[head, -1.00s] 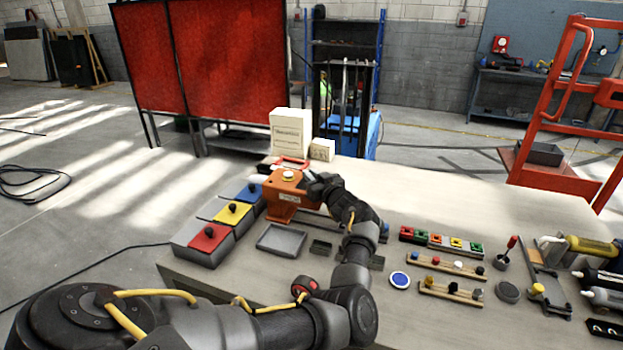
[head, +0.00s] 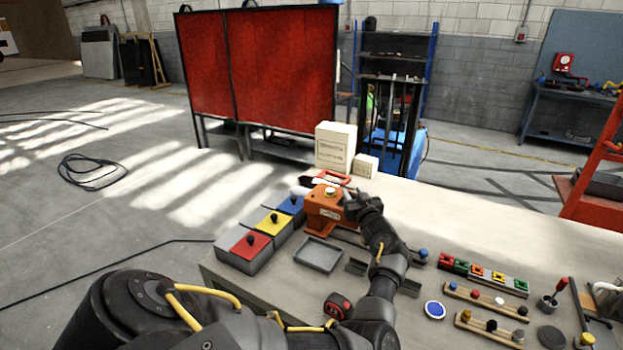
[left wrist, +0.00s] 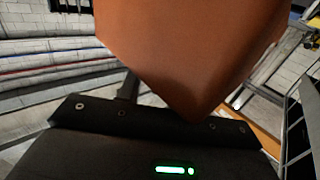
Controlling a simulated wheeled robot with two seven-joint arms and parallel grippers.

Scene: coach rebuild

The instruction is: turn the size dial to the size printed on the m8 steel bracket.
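An orange machine (head: 325,210) stands on the bench, with a pale round knob (head: 331,192) and a small label on its upper part. I cannot tell whether this knob is the size dial, and no printed size is readable. My left gripper (head: 352,205) is at the right side of the orange machine, close to it or touching. In the left wrist view the orange body (left wrist: 190,50) fills the upper middle and hides most of the fingers, so their opening is unclear. I cannot pick out the m8 steel bracket for sure. My right gripper is not in view.
Red, yellow and blue lidded boxes (head: 249,245) stand left of the machine, with a grey tray (head: 318,254) in front. White boxes (head: 336,145) stand behind. Coloured blocks (head: 479,272) and racks of knobs (head: 487,300) lie to the right. The bench's back right is clear.

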